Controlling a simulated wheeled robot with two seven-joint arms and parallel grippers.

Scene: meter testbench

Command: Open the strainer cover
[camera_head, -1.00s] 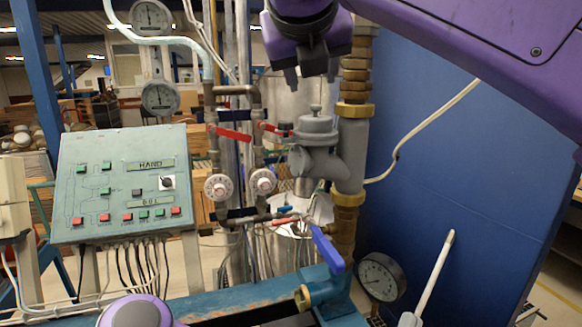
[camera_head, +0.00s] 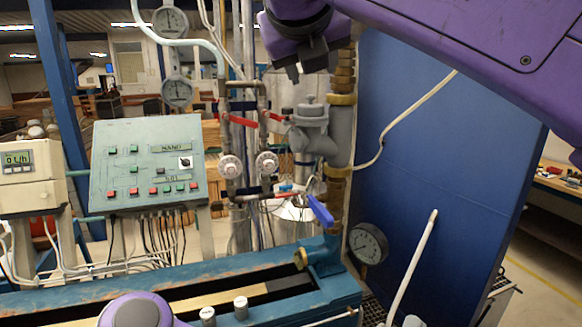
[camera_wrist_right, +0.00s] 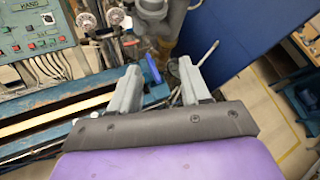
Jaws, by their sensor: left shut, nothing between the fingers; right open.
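The grey strainer (camera_head: 318,143) stands on the brass-fitted pipe at centre right. Its round strainer cover (camera_head: 311,112), with a small knob on top, sits in place. My right gripper (camera_head: 313,67) hangs from the purple arm at upper right, apart from the cover and above it in the picture. In the right wrist view its fingers (camera_wrist_right: 158,68) are spread and empty. Part of the grey strainer (camera_wrist_right: 152,8) shows at the top of that view. Of my left gripper, a rounded purple part (camera_head: 138,311) shows at the lower edge; its shut fingers are not clearly seen.
A control panel (camera_head: 148,163) and a meter display (camera_head: 18,160) stand at left. Red-handled valves (camera_head: 242,120) are left of the strainer. A blue lever (camera_head: 320,211) and a gauge (camera_head: 368,243) are below. A blue wall (camera_head: 450,170) bounds the right.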

